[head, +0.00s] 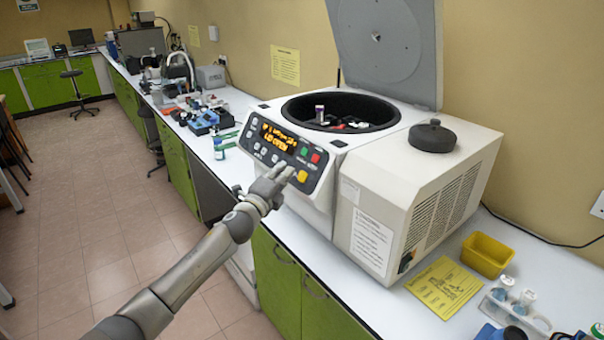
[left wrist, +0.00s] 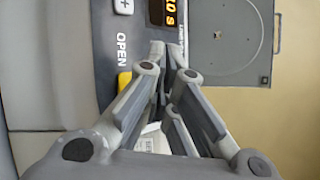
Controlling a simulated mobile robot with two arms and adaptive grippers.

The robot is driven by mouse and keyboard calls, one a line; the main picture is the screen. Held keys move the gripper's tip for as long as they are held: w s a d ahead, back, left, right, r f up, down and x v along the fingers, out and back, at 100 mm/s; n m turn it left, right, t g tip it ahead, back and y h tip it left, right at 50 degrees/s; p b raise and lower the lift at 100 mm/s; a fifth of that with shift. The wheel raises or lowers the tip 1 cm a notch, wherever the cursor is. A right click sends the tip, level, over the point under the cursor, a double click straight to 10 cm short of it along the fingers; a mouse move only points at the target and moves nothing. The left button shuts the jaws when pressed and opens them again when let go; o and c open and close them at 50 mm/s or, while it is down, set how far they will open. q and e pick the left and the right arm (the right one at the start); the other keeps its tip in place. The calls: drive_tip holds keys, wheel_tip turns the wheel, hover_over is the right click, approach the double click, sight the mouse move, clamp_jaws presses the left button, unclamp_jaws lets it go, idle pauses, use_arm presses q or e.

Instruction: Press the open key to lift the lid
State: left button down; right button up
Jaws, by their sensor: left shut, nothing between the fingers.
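A yellow key (head: 302,176) is at the panel's lower right; a yellow key (left wrist: 124,82) also shows beside the word OPEN in the left wrist view. My left gripper (head: 284,172) is shut and empty at the panel's lower edge, close to the yellow key. In the left wrist view its fingertips (left wrist: 172,46) are beside the panel; contact cannot be told.
A black round knob-like cap (head: 434,137) sits on the centrifuge's top. A yellow bin (head: 486,255), a yellow sheet (head: 444,287) and a bottle rack (head: 515,308) lie to the right. Small bottles (head: 219,148) and blue equipment (head: 202,122) stand on the bench further left.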

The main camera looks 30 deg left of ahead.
use_arm(q)
drive_tip(key=shift+s+a+r+p, duration=0.3)
drive_tip(key=shift+s+r, duration=0.1)
drive_tip(key=shift+s, duration=0.15)
drive_tip(key=shift+s+a+r+p, duration=0.15)
drive_tip(key=shift+s+r+p, duration=0.2)
drive_tip(key=shift+s, duration=0.2)
